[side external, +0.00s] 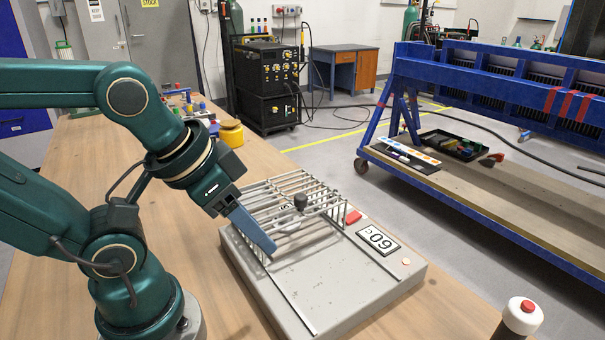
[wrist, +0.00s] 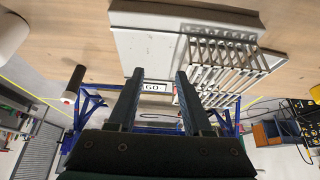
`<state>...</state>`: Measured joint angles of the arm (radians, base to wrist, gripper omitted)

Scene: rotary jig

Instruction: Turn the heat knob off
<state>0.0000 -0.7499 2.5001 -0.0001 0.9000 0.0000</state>
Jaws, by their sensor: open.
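A grey jig box (side external: 340,290) sits on the wooden table, with a metal bar cage (side external: 290,190) over its far part. A pale round part (side external: 287,224) shows partly behind the bars. My gripper (side external: 262,243) is beside the cage's left side, its fingers pointing down toward the box; contact is unclear. In the wrist view my gripper (wrist: 158,73) has its two fingers apart with nothing between them. The cage (wrist: 215,68) lies right of the fingers.
A yellow round object (side external: 230,132) lies behind the arm. The box's front top is clear.

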